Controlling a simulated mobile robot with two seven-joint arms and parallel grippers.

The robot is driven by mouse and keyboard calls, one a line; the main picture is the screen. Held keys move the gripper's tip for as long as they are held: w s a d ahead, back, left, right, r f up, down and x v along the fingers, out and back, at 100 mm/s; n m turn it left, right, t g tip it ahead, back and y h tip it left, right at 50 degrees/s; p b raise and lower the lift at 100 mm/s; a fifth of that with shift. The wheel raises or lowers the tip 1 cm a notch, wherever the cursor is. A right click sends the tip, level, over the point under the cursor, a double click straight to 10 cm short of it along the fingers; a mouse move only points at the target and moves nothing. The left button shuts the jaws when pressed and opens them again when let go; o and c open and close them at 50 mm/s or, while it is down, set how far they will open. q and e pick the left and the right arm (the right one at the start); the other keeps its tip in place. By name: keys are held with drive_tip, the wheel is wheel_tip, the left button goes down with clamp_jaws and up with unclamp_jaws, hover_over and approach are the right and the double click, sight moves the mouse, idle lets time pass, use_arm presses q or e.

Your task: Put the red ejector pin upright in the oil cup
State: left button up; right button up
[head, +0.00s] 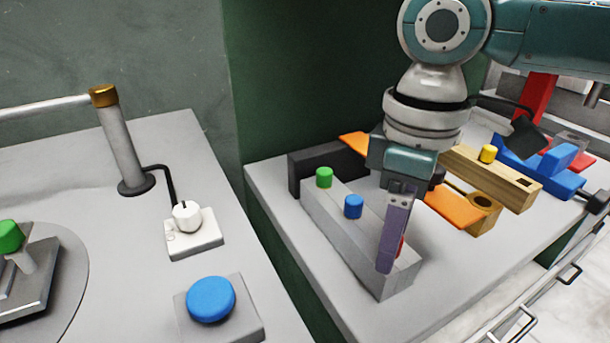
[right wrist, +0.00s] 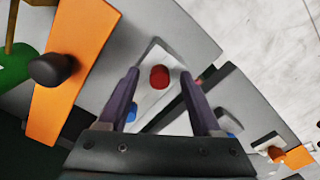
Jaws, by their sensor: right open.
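The red ejector pin (right wrist: 159,77) stands in the light grey block (head: 340,232), its red top between my right gripper's fingers in the right wrist view. In the head view only a sliver of red (head: 401,246) shows behind a purple finger. My right gripper (head: 388,262) is open, pointing down at the near end of the block; it also shows in the right wrist view (right wrist: 160,80). A wooden block (head: 482,216) with a round opening stands to the right; I cannot tell whether this is the oil cup. My left gripper is not in view.
A green pin (head: 324,177) and a blue pin (head: 353,206) stand in the same grey block. A dark block (head: 318,165), orange plates (head: 452,207), a wooden beam with a yellow pin (head: 488,153) and blue parts (head: 535,168) crowd the bench. The bench's front is clear.

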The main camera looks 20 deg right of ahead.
clamp_jaws()
idle(0.5)
